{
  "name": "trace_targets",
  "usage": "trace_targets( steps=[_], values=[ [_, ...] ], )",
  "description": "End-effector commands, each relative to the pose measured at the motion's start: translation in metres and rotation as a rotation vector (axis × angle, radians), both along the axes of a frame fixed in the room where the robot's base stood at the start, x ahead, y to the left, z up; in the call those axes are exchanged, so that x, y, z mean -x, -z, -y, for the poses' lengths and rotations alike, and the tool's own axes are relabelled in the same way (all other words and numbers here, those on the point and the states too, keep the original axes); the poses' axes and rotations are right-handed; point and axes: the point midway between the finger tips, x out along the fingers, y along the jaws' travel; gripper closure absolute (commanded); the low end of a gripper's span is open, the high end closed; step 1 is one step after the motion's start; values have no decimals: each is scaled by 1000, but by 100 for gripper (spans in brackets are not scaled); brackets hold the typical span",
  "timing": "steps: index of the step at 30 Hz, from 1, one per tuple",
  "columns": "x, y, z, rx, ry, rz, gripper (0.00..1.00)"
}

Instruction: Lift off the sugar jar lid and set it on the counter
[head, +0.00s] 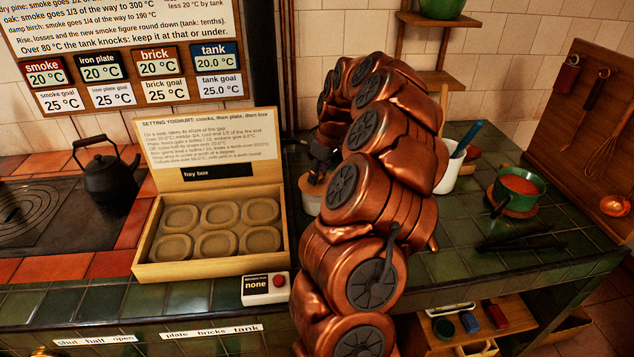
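A small pale jar (309,202) stands on the green tiled counter (272,180), just right of the hay box. It is probably the sugar jar. A brown lid (309,185) shows at its top. My copper arm covers the right side of both. My dark gripper (321,160) points down right over the lid, close to it. The fingertips are small and partly hidden by the arm, so I cannot tell whether they touch or grip the lid.
The open hay box (142,268) and a push-button unit (264,288) stand left of my arm. A black kettle (108,175) is farther left. A white crock (449,177), a green pot (519,186) and dark tongs (520,241) are on the right. Bare counter shows around the tongs.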

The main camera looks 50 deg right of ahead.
Motion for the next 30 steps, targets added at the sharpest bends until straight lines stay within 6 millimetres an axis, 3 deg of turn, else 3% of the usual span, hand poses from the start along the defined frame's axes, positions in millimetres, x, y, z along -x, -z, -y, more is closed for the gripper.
trace_targets(
  steps=[1, 9, 17, 30],
  values=[
    [0, 0, 0, 0, 0, 0, 72],
    [0, 0, 0, 0, 0, 0, 100],
    [0, -4, 0, 0, 0, 0, 100],
    [-1, -25, 0, 2, 1, 3, 100]
  ],
)
